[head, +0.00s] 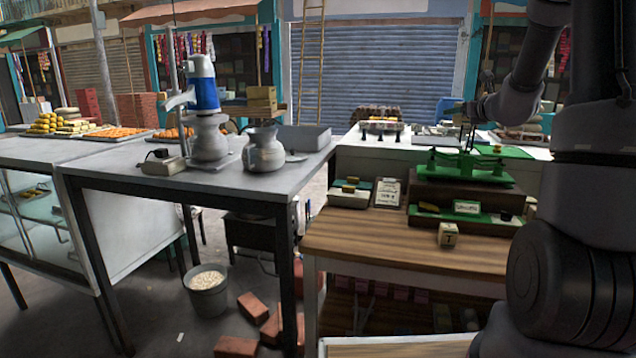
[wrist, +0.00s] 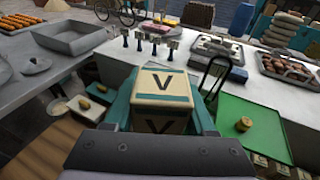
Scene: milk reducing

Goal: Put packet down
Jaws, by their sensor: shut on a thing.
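My gripper (wrist: 161,98) is shut on a cream packet (wrist: 164,83) with a teal band and a dark V mark, which sits between its teal fingers in the wrist view. In the head view my gripper (head: 467,112) is at the right, above the counter with the green balance scale (head: 465,167). The held packet cannot be made out clearly there. A second small cream packet (head: 447,235) with a dark letter stands on the wooden table (head: 375,240), in front of the scale.
A green mat (wrist: 240,115) bears a small yellow-brown item (wrist: 243,124). A metal tray (wrist: 70,38) and trays of food (wrist: 292,67) lie around. A metal jug (head: 263,150) stands on the grey table. Bare wood is free left of the small packet.

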